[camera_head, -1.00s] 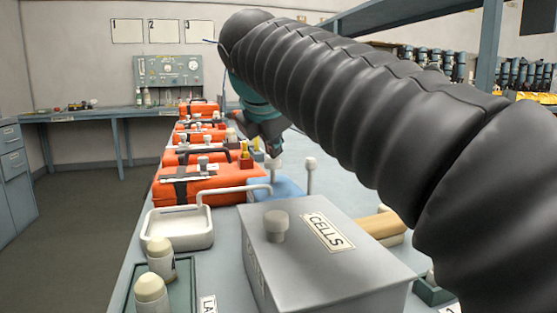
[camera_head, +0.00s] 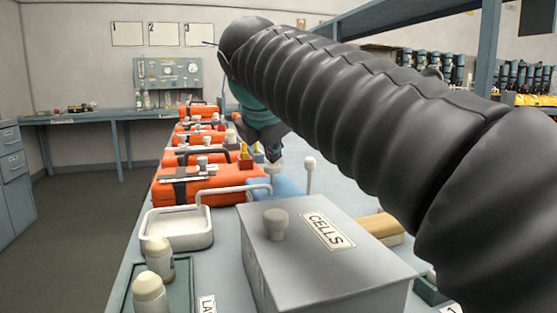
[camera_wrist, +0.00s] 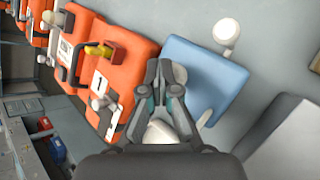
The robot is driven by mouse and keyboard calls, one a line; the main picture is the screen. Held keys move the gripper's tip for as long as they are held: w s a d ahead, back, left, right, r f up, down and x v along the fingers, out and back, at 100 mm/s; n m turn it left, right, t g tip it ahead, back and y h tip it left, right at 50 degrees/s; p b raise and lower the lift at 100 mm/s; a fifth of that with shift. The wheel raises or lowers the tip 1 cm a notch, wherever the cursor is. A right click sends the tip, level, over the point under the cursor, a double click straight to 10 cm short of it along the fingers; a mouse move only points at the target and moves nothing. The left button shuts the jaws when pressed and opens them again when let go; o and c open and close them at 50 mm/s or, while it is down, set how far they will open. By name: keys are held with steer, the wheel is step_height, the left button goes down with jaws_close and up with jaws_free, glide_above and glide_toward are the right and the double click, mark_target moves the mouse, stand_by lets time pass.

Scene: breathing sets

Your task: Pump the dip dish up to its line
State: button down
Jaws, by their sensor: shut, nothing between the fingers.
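The dip dish (camera_head: 178,230) is a shallow white tray at the left front of the bench in the head view. A white spout pipe (camera_head: 235,189) arches over its far right corner from a blue pump base (camera_head: 290,188).
A grey box marked CELLS (camera_head: 320,265) stands right of the dish. Orange breathing sets (camera_head: 205,185) line the left edge behind it. A white-topped post (camera_head: 310,175) rises right of the pump. Pale-capped bottles (camera_head: 150,290) stand in front of the dish.

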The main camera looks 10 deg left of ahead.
mark_target(272, 165)
steer(key=shift+f, duration=0.35)
stand_by(0.4)
steer(key=shift+r, duration=0.15)
steer(key=shift+r+p, duration=1.3)
steer(key=shift+p, duration=0.1)
step_height(272, 165, up, 3)
steer(key=shift+f+p, duration=0.15)
steer(key=shift+p, duration=0.95)
steer(key=shift+r, duration=1.2)
steer(key=shift+s, duration=0.1)
